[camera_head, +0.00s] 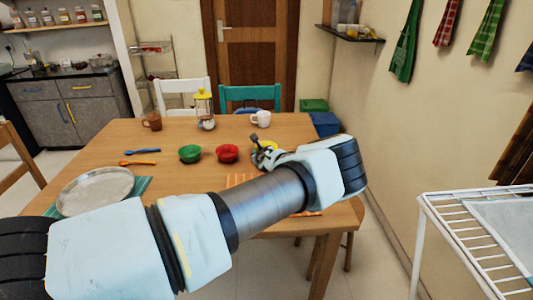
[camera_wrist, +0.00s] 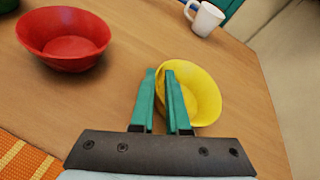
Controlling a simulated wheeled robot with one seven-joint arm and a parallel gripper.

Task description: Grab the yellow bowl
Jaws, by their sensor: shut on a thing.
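The yellow bowl (camera_wrist: 203,92) is at the right of centre in the wrist view, tilted, with its near left wall between my gripper's fingers. My gripper (camera_wrist: 163,72) has teal fingers and is shut on the bowl's rim. In the head view the yellow bowl (camera_head: 268,147) shows partly behind my gripper (camera_head: 258,150), near the right side of the wooden table. I cannot tell whether the bowl touches the table.
A red bowl (camera_wrist: 64,38) stands left of the yellow one, and a green bowl (camera_head: 190,153) further left. A white mug (camera_head: 261,118) and a yellow-lidded jar (camera_head: 204,108) stand behind. An orange striped mat (camera_wrist: 28,160) lies in front. A wire rack (camera_head: 470,225) is at the right.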

